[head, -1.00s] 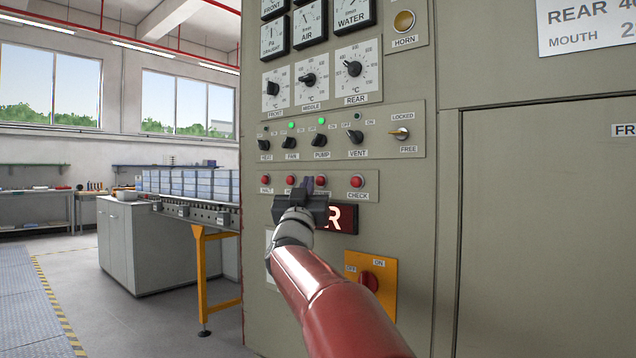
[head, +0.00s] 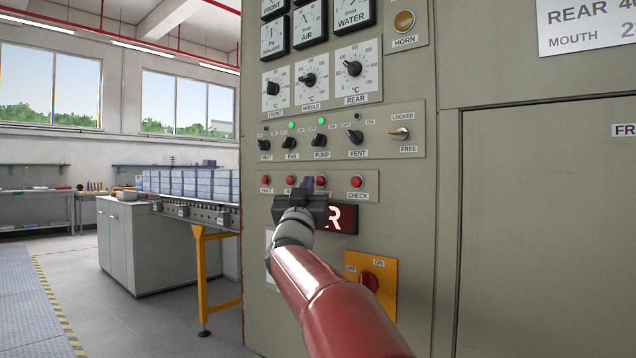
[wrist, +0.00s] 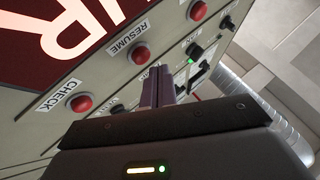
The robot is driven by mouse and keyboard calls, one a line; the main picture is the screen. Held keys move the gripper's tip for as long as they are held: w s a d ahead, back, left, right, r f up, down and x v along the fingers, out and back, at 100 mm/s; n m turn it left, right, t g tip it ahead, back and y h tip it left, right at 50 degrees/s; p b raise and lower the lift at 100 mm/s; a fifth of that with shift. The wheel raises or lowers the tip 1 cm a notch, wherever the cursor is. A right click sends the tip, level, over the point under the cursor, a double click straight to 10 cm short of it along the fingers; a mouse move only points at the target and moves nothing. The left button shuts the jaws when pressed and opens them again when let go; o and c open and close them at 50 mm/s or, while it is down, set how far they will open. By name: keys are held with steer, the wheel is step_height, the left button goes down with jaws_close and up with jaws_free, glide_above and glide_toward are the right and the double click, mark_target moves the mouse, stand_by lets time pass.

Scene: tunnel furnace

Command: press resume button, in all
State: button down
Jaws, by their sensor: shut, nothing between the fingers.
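The resume button (wrist: 140,55) is a red round button beside its RESUME label in the wrist view. In the head view it is the third button (head: 321,181) from the left in the row of red buttons. My gripper (wrist: 158,78) is shut and empty, with its fingertips right beside the resume button in the wrist view. In the head view my gripper (head: 308,185) points at the panel, just left of that button. I cannot tell whether the tips touch the panel.
The check button (wrist: 80,103) is beside the resume button. The halt button (head: 265,180) is at the row's left end. A lit display (head: 342,219) is partly behind my gripper. Knobs (head: 355,137) sit above and an orange switch plate (head: 384,274) below.

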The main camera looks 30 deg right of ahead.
steer(key=shift+d, duration=0.15)
steer(key=shift+w+d, duration=0.15)
steer(key=shift+d, duration=0.1)
steer(key=shift+w+d, duration=0.15)
steer(key=shift+d, duration=0.35)
stand_by(0.9)
stand_by(0.4)
steer(key=shift+s+a, duration=0.35)
steer(key=shift+a, duration=0.5)
steer(key=shift+s+a+b, duration=0.15)
steer(key=shift+s+a, duration=0.1)
steer(key=shift+a, duration=0.55)
steer(key=shift+s+a+b, duration=0.2)
steer(key=shift+s+a, duration=0.1)
steer(key=shift+a, duration=0.5)
steer(key=shift+s+a+b, duration=0.15)
steer(key=shift+s+a, duration=0.1)
steer(key=shift+a, duration=0.55)
